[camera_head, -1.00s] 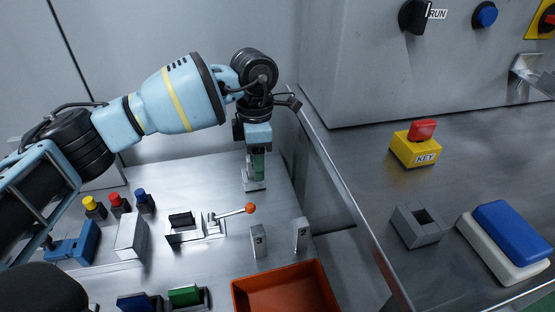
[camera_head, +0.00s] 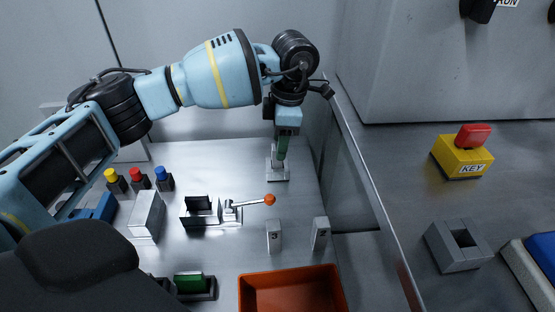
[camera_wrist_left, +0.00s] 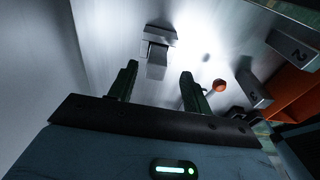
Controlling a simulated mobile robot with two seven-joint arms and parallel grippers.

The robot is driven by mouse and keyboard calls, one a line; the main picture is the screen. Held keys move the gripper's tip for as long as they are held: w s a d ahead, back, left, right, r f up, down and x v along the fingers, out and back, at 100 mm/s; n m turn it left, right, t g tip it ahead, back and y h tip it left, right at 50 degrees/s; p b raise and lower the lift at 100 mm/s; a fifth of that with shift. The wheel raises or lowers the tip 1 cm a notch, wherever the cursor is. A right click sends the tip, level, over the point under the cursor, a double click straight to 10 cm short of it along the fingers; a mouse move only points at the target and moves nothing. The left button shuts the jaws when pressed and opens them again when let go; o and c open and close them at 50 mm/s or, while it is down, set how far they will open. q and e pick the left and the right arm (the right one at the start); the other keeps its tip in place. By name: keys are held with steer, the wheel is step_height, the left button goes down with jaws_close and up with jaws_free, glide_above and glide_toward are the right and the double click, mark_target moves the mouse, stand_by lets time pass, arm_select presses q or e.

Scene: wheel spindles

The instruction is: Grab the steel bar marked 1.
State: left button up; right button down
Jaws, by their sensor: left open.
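My left gripper (camera_head: 282,157) points down at the far end of the table, its green fingers open. Below it, a steel bar (camera_head: 277,167) stands on a small steel base plate (camera_head: 279,179). In the left wrist view, the bar (camera_wrist_left: 156,60) lies ahead of the gap between the fingers (camera_wrist_left: 157,82), apart from them. Its number cannot be read. Two other upright bars stand nearer: one marked 3 (camera_head: 274,238) and one marked 2 (camera_head: 320,234). My right gripper is not in view.
A clamp with an orange-knobbed lever (camera_head: 270,199) stands near the bars. An orange bin (camera_head: 292,290) is in front. Yellow, red and blue buttons (camera_head: 137,176) stand to the left. A raised counter (camera_head: 400,190) with a yellow key box (camera_head: 462,156) is on the right.

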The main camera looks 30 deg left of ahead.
arm_select(q)
steer(key=f, duration=0.2)
steer(key=a+f, duration=0.1)
steer(key=f, duration=0.1)
steer(key=shift+f, duration=0.4)
jaws_close()
